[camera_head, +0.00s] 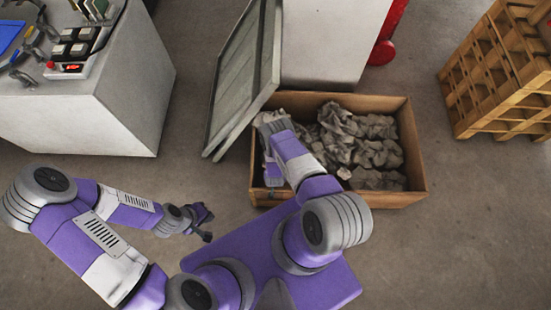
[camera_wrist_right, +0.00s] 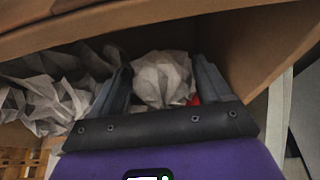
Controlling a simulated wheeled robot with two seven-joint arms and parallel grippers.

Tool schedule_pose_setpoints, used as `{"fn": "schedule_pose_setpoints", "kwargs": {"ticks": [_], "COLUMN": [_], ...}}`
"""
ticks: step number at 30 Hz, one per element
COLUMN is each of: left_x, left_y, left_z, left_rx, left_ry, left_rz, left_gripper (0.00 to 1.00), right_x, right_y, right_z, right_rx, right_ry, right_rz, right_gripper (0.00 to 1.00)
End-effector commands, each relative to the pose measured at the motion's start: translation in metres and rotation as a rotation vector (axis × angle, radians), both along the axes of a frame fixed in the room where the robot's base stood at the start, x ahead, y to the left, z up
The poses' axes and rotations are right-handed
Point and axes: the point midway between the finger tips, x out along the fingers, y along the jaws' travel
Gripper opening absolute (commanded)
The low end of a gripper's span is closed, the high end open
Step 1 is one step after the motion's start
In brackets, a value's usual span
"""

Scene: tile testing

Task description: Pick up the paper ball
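The paper ball (camera_wrist_right: 163,78) is crumpled and pale grey. In the right wrist view it shows between the two fingers of my right gripper (camera_wrist_right: 160,64), inside a cardboard box (camera_head: 412,150). The fingers stand wide apart on either side of the ball; whether they touch it is unclear. In the head view my right arm reaches into the box's left part, and its wrist hides most of the gripper. More crumpled paper (camera_head: 345,135) fills the box. My left gripper (camera_head: 207,222) is open and empty, above the floor left of the box.
A grey panel (camera_head: 240,80) leans by the box's left side, and a white block (camera_head: 335,40) stands behind it. A wooden crate stack (camera_head: 505,70) is at right. A white workbench (camera_head: 100,115) with tools is at left. Floor right of the box is clear.

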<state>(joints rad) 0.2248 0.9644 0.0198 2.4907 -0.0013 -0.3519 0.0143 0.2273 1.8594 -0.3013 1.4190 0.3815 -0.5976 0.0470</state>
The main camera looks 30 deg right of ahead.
Motion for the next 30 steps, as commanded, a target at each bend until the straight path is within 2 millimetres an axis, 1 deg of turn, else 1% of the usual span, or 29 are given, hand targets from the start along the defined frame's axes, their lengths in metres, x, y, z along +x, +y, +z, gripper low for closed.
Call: {"fn": "schedule_pose_setpoints", "kwargs": {"ticks": [1, 6, 7, 14, 17, 20, 27, 30], "left_x": [0.0, 0.0, 0.0, 0.0, 0.0, 0.0, 0.0, 0.0], "left_y": [0.0, 0.0, 0.0, 0.0, 0.0, 0.0, 0.0, 0.0], "left_z": [0.0, 0.0, 0.0, 0.0, 0.003, 0.011, 0.031, 0.036], "left_rx": [0.0, 0.0, 0.0, 0.0, 0.0, 0.0, 0.0, 0.0], "left_ry": [0.0, 0.0, 0.0, 0.0, 0.0, 0.0, 0.0, 0.0], "left_rz": [0.0, 0.0, 0.0, 0.0, 0.0, 0.0, 0.0, 0.0], "left_gripper": [0.0, 0.0, 0.0, 0.0, 0.0, 0.0, 0.0, 0.0], "right_x": [0.0, 0.0, 0.0, 0.0, 0.0, 0.001, 0.001, 0.001], "right_y": [0.0, 0.0, 0.0, 0.0, 0.0, 0.0, 0.0, 0.0], "right_z": [0.0, 0.0, 0.0, 0.0, 0.006, 0.022, 0.072, 0.088], "right_rx": [0.0, 0.0, 0.0, 0.0, 0.0, 0.001, 0.001, 0.001], "right_ry": [0.0, 0.0, 0.0, 0.0, 0.0, 0.0, -0.001, -0.002], "right_rz": [0.0, 0.0, 0.0, 0.0, 0.0, 0.0, -0.001, 0.001], "right_gripper": [0.7, 0.43, 0.4, 0.39, 0.39, 0.39, 0.39, 0.39]}}
